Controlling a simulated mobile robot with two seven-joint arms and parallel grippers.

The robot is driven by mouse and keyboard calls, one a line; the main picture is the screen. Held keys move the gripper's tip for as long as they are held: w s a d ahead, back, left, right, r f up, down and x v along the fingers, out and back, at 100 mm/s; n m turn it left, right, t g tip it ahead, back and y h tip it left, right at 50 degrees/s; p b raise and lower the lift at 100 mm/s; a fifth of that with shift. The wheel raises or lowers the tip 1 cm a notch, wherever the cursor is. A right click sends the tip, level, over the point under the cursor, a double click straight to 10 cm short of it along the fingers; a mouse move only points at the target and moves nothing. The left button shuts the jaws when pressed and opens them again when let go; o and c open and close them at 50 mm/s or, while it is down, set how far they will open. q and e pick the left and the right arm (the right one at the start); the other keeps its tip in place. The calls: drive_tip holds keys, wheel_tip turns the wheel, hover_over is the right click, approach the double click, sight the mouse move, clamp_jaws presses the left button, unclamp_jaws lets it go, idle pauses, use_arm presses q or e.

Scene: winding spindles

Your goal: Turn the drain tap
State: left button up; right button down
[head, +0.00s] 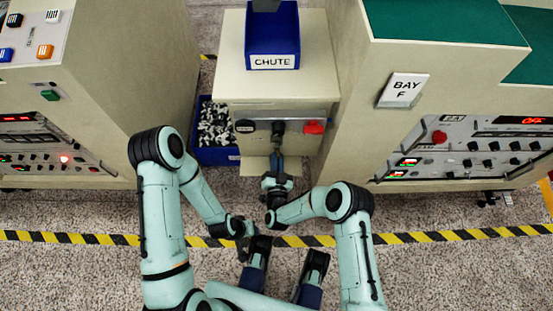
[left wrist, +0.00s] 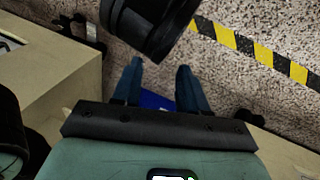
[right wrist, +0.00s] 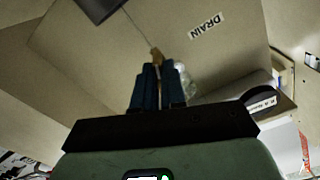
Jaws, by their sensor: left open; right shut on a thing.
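The drain tap (right wrist: 155,54) shows in the right wrist view as a small brass-coloured piece below the DRAIN label (right wrist: 207,33). My right gripper (right wrist: 158,70) is shut on it, and its blue fingers cover most of the tap. In the head view, my right gripper (head: 277,160) reaches under the front panel of the middle cabinet (head: 228,86); the tap is hidden there. My left gripper (left wrist: 158,66) is open and empty in the left wrist view, its two blue fingers apart above the floor, away from the tap.
The front panel has a black knob (head: 279,128) and a red button (head: 314,127) just above my right gripper. A blue CHUTE bin (head: 272,62) sits on top. A blue crate (head: 214,156) of small parts stands left. The BAY F cabinet (head: 352,135) stands close on the right.

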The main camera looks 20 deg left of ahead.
use_arm(q)
drive_tip(key=shift+s+d+r+p, duration=0.3)
drive_tip(key=shift+s+r, duration=0.15)
drive_tip(key=shift+s, duration=0.15)
use_arm(e)
drive_tip(key=n, duration=0.4)
drive_tip(key=shift+n, duration=0.3)
drive_tip(key=c, duration=1.5)
unclamp_jaws()
use_arm(q)
drive_tip(key=s+d+r+g+h+p, duration=0.1)
drive_tip(key=s+d+r+g+p, duration=0.1)
drive_tip(key=s+r+p, duration=0.3)
drive_tip(key=shift+s+d+r, duration=0.25)
drive_tip(key=shift+s+r, duration=0.05)
drive_tip(key=shift+s, duration=0.15)
use_arm(e)
drive_tip(key=shift+v, duration=6.7)
